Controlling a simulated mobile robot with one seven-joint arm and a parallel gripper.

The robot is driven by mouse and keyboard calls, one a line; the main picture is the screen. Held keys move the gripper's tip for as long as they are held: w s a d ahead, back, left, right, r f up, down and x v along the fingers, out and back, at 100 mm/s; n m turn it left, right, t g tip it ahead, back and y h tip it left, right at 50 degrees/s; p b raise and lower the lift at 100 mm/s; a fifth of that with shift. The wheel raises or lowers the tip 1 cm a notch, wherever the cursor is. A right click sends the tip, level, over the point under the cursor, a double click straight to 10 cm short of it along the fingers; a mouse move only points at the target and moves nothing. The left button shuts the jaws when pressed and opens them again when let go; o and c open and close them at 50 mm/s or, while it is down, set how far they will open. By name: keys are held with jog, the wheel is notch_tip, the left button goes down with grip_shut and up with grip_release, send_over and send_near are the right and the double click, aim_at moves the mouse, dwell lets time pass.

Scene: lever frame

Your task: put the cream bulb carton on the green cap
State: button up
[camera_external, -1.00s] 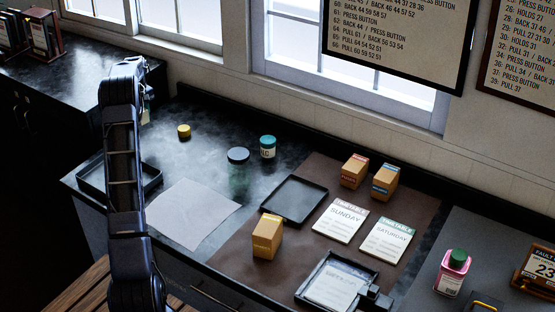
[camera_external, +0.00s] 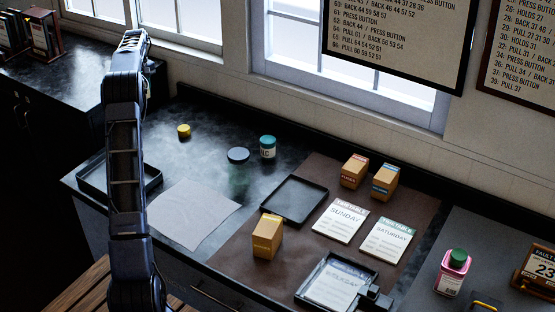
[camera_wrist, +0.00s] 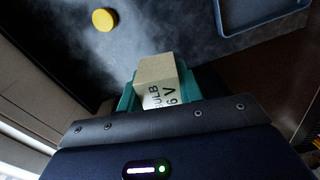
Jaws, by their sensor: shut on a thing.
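The cream bulb carton (camera_wrist: 158,80) shows in the wrist view, with dark lettering on its near face. My gripper (camera_wrist: 157,84) is shut on it, with teal fingers at its two sides. In the external view my arm hides the gripper and carton. A green cap (camera_external: 459,256) tops a pink bottle at the lower right. A jar with a teal-green lid (camera_external: 267,140) stands at the counter's back middle. I cannot tell which of these is the task's green cap.
A yellow round piece (camera_external: 184,131) is on the dark counter and also shows in the wrist view (camera_wrist: 104,20). Several tan cartons (camera_external: 267,229) stand on the brown mat.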

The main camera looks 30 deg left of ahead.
jog(key=w+d+r+m, duration=0.1)
jog(key=w+d, duration=0.5)
jog(key=d, duration=0.4)
jog(key=w+d+r+m, duration=0.1)
jog(key=w+d+m, duration=0.1)
jog(key=w+d, duration=0.65)
jog(key=w+d+r+m, duration=0.15)
jog(key=w+d, duration=0.25)
jog(key=d, duration=0.8)
jog(key=w+d+r+m, duration=0.2)
jog(key=d, duration=1.4)
jog(key=w+d+r+m, duration=0.1)
jog(key=w+d+r, duration=0.1)
jog(key=d, duration=1.5)
jog(key=s+d+r+m, duration=0.1)
jog(key=d, duration=0.8)
jog(key=s+d+r+m, duration=0.1)
jog(key=s+d+m, duration=0.1)
jog(key=d, duration=0.7)
notch_tip(320, 180, up, 5)
jog(key=m, duration=0.5)
send_over(459, 254)
notch_tip(459, 254, down, 20)
jog(key=shift+r, duration=0.1)
